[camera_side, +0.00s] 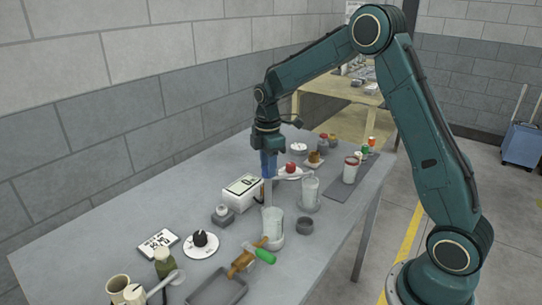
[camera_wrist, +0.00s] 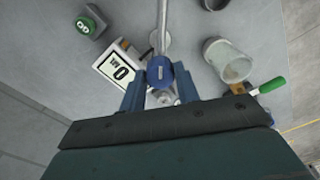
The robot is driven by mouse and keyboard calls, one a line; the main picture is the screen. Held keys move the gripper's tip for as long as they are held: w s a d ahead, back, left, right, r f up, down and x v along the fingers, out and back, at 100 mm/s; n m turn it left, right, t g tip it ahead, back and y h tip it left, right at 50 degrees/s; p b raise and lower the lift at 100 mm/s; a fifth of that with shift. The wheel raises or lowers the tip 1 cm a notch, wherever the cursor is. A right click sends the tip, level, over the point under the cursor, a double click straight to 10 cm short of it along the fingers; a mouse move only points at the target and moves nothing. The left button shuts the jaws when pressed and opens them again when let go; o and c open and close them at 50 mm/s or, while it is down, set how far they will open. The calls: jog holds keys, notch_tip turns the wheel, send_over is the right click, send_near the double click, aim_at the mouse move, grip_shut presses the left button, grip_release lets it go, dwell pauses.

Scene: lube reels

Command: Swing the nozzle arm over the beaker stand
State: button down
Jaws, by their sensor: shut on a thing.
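My gripper (camera_wrist: 160,92) is shut on the blue knob (camera_wrist: 159,69) of the nozzle arm. A straight metal tube (camera_wrist: 163,25) of the nozzle arm runs from it to the top edge of the wrist view. In the side view my gripper (camera_side: 268,168) points down over the table. A white box with a "0" display (camera_side: 243,187) is beside it, also seen left of the knob in the wrist view (camera_wrist: 118,66). A pale beaker-like vessel (camera_side: 274,228) stands below the gripper in the side view. I cannot make out a separate stand or the nozzle tip.
A green GO button (camera_wrist: 90,23) is at upper left in the wrist view. A green-handled tool (camera_side: 265,256) and a grey tray (camera_side: 217,291) lie nearer. The table's far-left surface is bare.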

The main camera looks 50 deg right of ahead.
jog(key=c, duration=1)
grip_release()
jog(key=shift+c, duration=0.2)
jog(key=shift+r, duration=0.15)
notch_tip(320, 180, up, 14)
jog(key=shift+f, duration=0.2)
